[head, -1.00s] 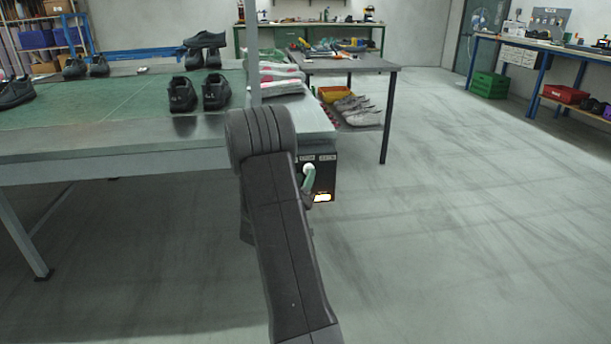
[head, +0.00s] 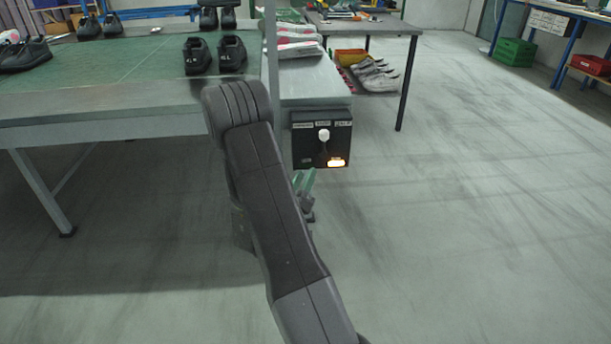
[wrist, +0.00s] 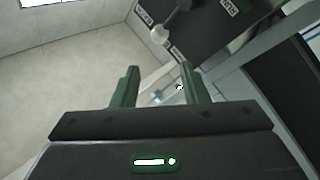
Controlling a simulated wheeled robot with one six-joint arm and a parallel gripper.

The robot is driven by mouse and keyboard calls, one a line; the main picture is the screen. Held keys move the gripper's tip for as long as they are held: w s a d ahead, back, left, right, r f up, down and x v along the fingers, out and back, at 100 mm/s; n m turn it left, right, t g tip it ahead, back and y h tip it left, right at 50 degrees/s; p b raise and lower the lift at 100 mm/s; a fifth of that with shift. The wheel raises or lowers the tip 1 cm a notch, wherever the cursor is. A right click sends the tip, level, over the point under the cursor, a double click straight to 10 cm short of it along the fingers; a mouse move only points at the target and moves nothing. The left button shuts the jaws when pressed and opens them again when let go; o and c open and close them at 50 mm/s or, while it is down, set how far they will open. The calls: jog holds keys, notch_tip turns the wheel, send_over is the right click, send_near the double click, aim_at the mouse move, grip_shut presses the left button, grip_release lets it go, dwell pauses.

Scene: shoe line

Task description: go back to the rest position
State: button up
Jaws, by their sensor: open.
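My gripper (head: 306,184) shows in the head view just below the black control box, partly hidden behind my arm. In the wrist view its two green fingers (wrist: 158,88) stand apart with nothing between them.
The green-topped table (head: 120,95) at left carries several black shoes (head: 214,55). A blue-legged bench (head: 567,45) is at the upper right. The floor at right is clear.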

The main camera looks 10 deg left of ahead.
aim_at(322, 138)
jog(key=shift+w, duration=0.1)
jog(key=b+x, duration=0.2)
jog(key=x, duration=1.1)
jog(key=shift+w+r, duration=0.15)
jog(key=shift+w, duration=0.15)
jog(key=shift+d, duration=0.1)
